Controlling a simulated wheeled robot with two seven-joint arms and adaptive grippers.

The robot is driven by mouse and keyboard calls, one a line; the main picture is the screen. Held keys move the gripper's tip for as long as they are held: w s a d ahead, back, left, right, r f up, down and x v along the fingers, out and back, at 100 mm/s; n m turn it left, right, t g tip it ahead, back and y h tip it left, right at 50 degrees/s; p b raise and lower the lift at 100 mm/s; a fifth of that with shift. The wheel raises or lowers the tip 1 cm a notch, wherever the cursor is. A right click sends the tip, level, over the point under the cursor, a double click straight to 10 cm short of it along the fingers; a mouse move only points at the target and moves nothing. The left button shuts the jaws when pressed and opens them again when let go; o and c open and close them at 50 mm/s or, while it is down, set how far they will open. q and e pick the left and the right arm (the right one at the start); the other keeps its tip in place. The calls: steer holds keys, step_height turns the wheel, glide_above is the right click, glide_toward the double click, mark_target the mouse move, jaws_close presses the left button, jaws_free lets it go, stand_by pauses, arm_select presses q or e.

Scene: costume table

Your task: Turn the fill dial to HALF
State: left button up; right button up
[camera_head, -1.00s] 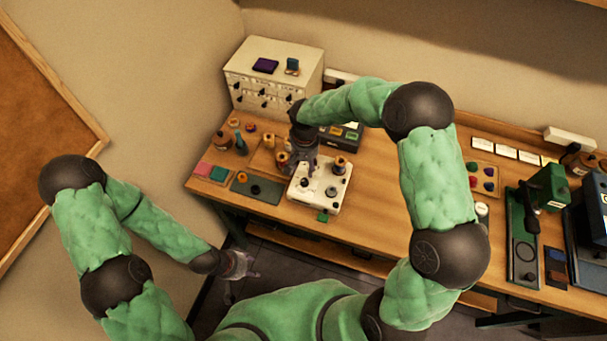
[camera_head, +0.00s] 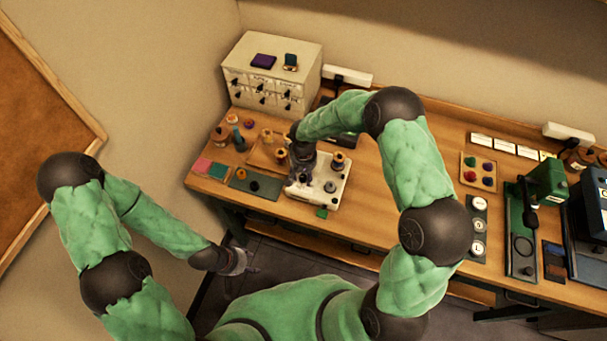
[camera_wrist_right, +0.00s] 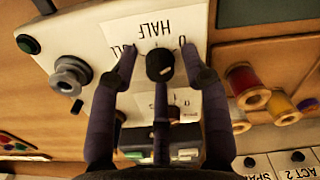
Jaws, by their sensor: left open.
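The white machine (camera_head: 331,186) stands near the table's front edge, under my right gripper (camera_head: 300,176). In the right wrist view its panel (camera_wrist_right: 85,50) carries the word HALF and a 0; another label at left is partly hidden. The fill dial (camera_wrist_right: 158,65) appears as a dark round knob below HALF. My right gripper (camera_wrist_right: 158,58) has its fingers spread on both sides of the dial, with gaps visible. Whether any finger touches it, I cannot tell. My left gripper (camera_head: 238,262) is open and empty, low in front of the table.
Thread spools (camera_wrist_right: 248,88) stand close beside the panel in the right wrist view. A grey round knob (camera_wrist_right: 72,76) and a green button (camera_wrist_right: 28,44) are on the other side. A drawer cabinet (camera_head: 270,75) stands at the back left.

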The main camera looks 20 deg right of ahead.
jaws_close()
steer(key=shift+n, duration=0.4)
steer(key=shift+f+n+b, duration=0.1)
steer(key=shift+n+b, duration=0.55)
steer(key=shift+n, duration=0.35)
steer(key=n, duration=0.2)
steer(key=shift+n+b, duration=0.3)
steer(key=shift+b, duration=0.05)
steer(key=n, duration=0.3)
steer(key=shift+n, duration=1.7)
